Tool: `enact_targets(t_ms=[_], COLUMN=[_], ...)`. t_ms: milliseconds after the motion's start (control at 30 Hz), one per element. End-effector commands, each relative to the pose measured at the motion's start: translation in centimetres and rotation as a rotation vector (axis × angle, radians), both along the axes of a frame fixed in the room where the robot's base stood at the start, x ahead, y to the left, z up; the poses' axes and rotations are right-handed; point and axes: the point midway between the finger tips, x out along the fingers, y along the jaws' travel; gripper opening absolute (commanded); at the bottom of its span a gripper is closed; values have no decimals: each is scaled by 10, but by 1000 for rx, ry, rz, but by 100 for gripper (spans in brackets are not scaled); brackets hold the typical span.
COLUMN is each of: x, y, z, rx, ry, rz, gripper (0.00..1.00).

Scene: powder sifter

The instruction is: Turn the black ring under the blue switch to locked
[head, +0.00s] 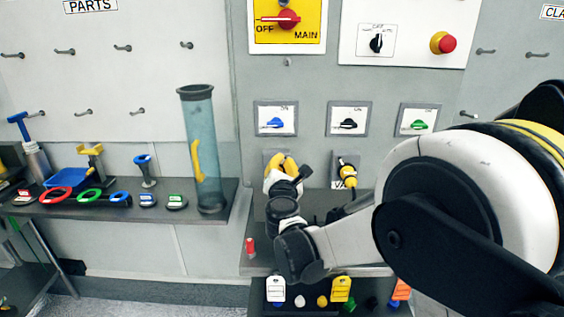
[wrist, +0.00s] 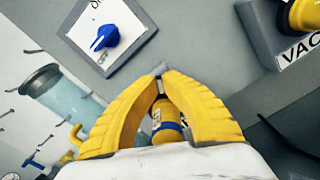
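The blue switch (head: 276,121) is on a white plate on the grey wall. It also shows in the wrist view (wrist: 104,37), at upper left. My gripper (head: 283,163) is at the fixture directly under it. In the wrist view, my gripper's yellow fingers (wrist: 161,76) slant inward, with their tips close together at the fixture. A yellow plug with a blue band (wrist: 165,122) shows between the fingers. The black ring is not clearly visible; the fingers and my wrist hide that area, so I cannot tell whether they touch or grip it.
A second yellow plug fixture (head: 347,172) is close on the right, under the black switch (head: 348,123). A green switch (head: 418,124) is farther right. A clear blue tube (head: 204,150) stands on the left shelf. A dark shelf with tagged items lies below.

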Motion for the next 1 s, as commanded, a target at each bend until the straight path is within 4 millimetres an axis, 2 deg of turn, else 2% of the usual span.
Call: enact_targets(t_ms=[500,533,600,867,1000], x=[0,0,0,0,-8], y=[-1,-1,-1,-1,0], z=[0,0,0,0,0], rx=[20,20,20,19,19], ry=[0,0,0,-1,-1], rz=[-1,-1,-1,0,0], gripper=[0,12,31,31,31])
